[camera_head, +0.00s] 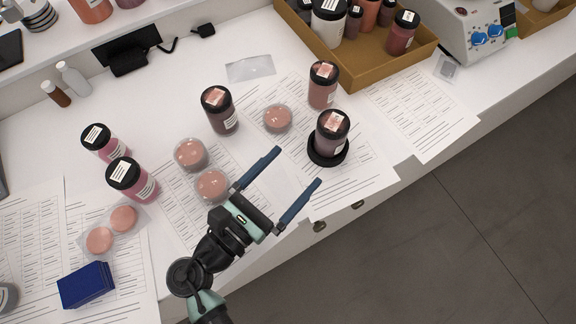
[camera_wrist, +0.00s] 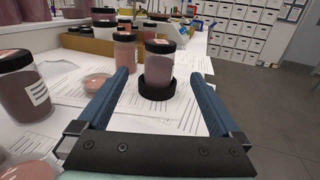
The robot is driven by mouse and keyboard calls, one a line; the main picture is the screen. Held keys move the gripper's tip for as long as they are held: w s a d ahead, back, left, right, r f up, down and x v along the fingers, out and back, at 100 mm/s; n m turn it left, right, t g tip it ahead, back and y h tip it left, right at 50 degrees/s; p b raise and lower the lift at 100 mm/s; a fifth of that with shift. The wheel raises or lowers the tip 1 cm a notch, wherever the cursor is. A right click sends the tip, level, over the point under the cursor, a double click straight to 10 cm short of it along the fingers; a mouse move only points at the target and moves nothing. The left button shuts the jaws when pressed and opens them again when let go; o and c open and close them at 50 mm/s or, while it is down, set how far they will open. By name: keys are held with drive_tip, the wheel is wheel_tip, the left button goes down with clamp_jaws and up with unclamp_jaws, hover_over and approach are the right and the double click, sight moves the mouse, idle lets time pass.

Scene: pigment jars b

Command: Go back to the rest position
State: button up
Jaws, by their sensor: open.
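My gripper (camera_head: 293,179) is open and empty, its two blue fingers spread apart above the front part of the white bench. In the wrist view my gripper (camera_wrist: 162,85) points toward a dark-lidded pigment jar (camera_head: 330,134) standing upright on a round black base. That jar (camera_wrist: 160,68) shows between the fingertips and beyond them, apart from both fingers. My arm comes in from the bottom of the head view.
Other jars (camera_head: 219,109) (camera_head: 322,84) and pink pigment dishes (camera_head: 277,118) (camera_head: 191,154) stand around on paper sheets. A cardboard tray (camera_head: 345,75) of jars is at the back. A blue box (camera_head: 86,285) lies at lower left. Floor (camera_head: 470,240) lies beyond the bench edge.

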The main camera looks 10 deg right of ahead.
drive_tip(key=w+a+r+m+t+y, duration=0.1)
drive_tip(key=w+r+m+t+y, duration=0.15)
drive_tip(key=w+r+m, duration=0.7)
drive_tip(key=w+r+m+t+y, duration=0.2)
drive_tip(key=w+r+m+y, duration=0.3)
drive_tip(key=r, duration=0.8)
wheel_tip(320, 180, up, 18)
drive_tip(key=s+a+m+t+y, duration=0.2)
drive_tip(key=m+t+y, duration=0.1)
drive_tip(key=m+t, duration=0.4)
drive_tip(key=s+a+r+m+t+y, duration=0.1)
drive_tip(key=s+r+m+t+y, duration=0.2)
drive_tip(key=s+r, duration=0.7)
wheel_tip(320, 180, up, 4)
drive_tip(key=shift+a+f+m+t, duration=0.1)
drive_tip(key=shift+a+m+t, duration=0.05)
drive_tip(key=shift+m+t, duration=0.55)
drive_tip(key=shift+w+y, duration=0.1)
drive_tip(key=shift+y, duration=0.15)
